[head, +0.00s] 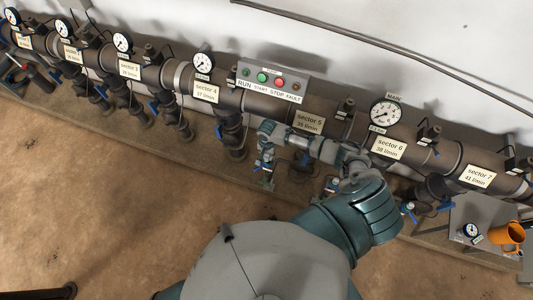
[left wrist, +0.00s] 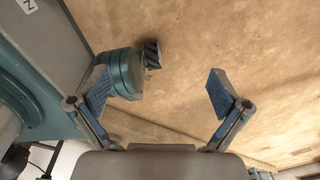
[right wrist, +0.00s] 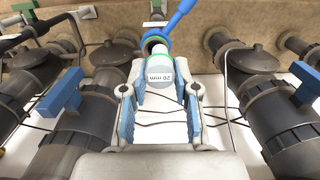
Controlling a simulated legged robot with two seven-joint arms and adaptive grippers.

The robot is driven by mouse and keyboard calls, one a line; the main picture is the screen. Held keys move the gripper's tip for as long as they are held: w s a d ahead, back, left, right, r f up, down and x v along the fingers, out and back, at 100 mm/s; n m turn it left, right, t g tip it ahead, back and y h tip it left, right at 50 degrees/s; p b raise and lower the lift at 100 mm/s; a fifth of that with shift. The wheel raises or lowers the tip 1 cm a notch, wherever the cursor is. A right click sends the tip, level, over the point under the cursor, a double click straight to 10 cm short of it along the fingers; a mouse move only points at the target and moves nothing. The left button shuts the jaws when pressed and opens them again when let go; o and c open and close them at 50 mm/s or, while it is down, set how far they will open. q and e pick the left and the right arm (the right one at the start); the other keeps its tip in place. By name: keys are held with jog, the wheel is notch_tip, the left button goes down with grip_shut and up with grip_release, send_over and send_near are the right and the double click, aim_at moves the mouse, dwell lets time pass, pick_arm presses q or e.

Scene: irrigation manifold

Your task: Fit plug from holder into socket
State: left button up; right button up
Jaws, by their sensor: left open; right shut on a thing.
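My right gripper (right wrist: 160,105) is shut on a pale plug (right wrist: 160,68), whose end reads "20 mm" and which has a green band. Beyond the plug, a dark round fitting (right wrist: 154,42) with a blue lever shows, partly hidden by it; it looks like the socket. I cannot tell whether the plug touches or enters it. In the head view my right gripper (head: 268,132) is in front of the pipe, left of the sector 5 label. My left gripper (left wrist: 164,105) is open and empty above the brown floor. I cannot make out the holder.
The pipe manifold, with gauges and blue valve handles, crosses the head view. A RUN/START/STOP control box (head: 272,82) sits above it. Blue-handled valves (right wrist: 62,93) flank my right gripper. A grey table (head: 470,215) with an orange mug (head: 508,234) stands at the right.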

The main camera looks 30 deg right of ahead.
jog(key=shift+d+f, duration=0.15)
jog(key=shift+d, duration=0.15)
jog(key=shift+a, duration=0.2)
jog(key=shift+a+f, duration=0.1)
jog(key=shift+f, duration=0.05)
pick_arm(q)
jog(key=shift+d+r, duration=0.2)
pick_arm(e)
jog(key=shift+d, duration=0.2)
pick_arm(q)
jog(key=shift+d, duration=0.1)
pick_arm(e)
jog(key=shift+d, duration=0.1)
jog(key=shift+d+f+p, duration=0.25)
jog(key=shift+p, duration=0.05)
pick_arm(q)
jog(key=shift+d+r, duration=0.25)
jog(key=shift+d, duration=0.1)
jog(key=shift+a+f, duration=0.1)
jog(key=shift+a, duration=0.2)
pick_arm(e)
jog(key=shift+a, duration=0.1)
